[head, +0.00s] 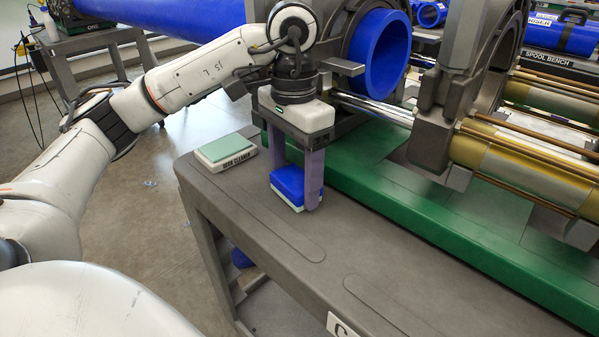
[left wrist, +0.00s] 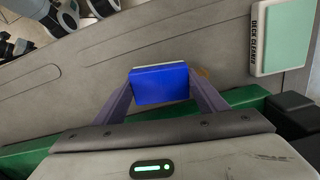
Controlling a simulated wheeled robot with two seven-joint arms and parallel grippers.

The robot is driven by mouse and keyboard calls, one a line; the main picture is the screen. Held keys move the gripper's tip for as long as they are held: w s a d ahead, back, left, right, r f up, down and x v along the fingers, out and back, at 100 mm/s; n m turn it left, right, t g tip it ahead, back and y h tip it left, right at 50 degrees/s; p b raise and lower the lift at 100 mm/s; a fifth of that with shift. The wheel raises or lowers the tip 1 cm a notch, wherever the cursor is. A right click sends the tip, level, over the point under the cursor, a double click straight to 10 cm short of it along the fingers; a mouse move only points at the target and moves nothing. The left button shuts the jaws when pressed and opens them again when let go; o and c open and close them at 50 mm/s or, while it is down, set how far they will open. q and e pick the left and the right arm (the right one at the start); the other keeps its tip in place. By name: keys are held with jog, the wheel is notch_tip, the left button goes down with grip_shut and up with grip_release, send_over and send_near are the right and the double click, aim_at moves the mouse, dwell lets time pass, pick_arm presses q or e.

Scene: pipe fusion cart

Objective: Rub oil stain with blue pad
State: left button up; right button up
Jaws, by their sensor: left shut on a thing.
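The blue pad (head: 290,184) is a small blue block with a pale layer underneath. My left gripper (head: 298,188) is shut on the blue pad, with a purple finger on each side, just above or on the grey deck of the cart (head: 260,220); I cannot tell whether the pad touches the deck. In the left wrist view the blue pad (left wrist: 160,86) sits between the two fingers. My right gripper is not in view.
A pale green pad labelled DECK CLEANER (head: 226,150) lies on the deck left of my gripper. The green rail (head: 400,220) and pipe clamps (head: 440,120) with a blue pipe (head: 383,60) stand behind. The deck toward the front right is clear.

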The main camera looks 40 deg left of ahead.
aim_at(286, 170)
pick_arm(q)
jog(key=shift+w+a+r+n+p, duration=0.15)
jog(key=shift+w+a+r+n, duration=0.1)
jog(key=shift+a+r+n, duration=0.35)
jog(key=shift+w+a+r+n+p, duration=0.2)
jog(key=shift+a+r+n, duration=0.2)
jog(key=shift+a, duration=0.3)
jog(key=shift+d+f, duration=0.2)
jog(key=shift+d, duration=0.7)
jog(key=shift+s+d+f+p, duration=0.1)
jog(key=shift+d+p, duration=0.1)
jog(key=shift+d, duration=0.4)
jog(key=shift+s+d+p, duration=0.1)
jog(key=shift+d+p, duration=0.05)
jog(key=shift+d, duration=1.25)
jog(key=shift+s+d+f, duration=0.1)
jog(key=shift+d+f, duration=0.05)
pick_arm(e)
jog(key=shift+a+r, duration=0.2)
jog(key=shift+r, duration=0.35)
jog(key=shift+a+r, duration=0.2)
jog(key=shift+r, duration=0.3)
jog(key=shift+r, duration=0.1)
pick_arm(q)
notch_tip(286, 170, up, 6)
jog(key=p, duration=0.5)
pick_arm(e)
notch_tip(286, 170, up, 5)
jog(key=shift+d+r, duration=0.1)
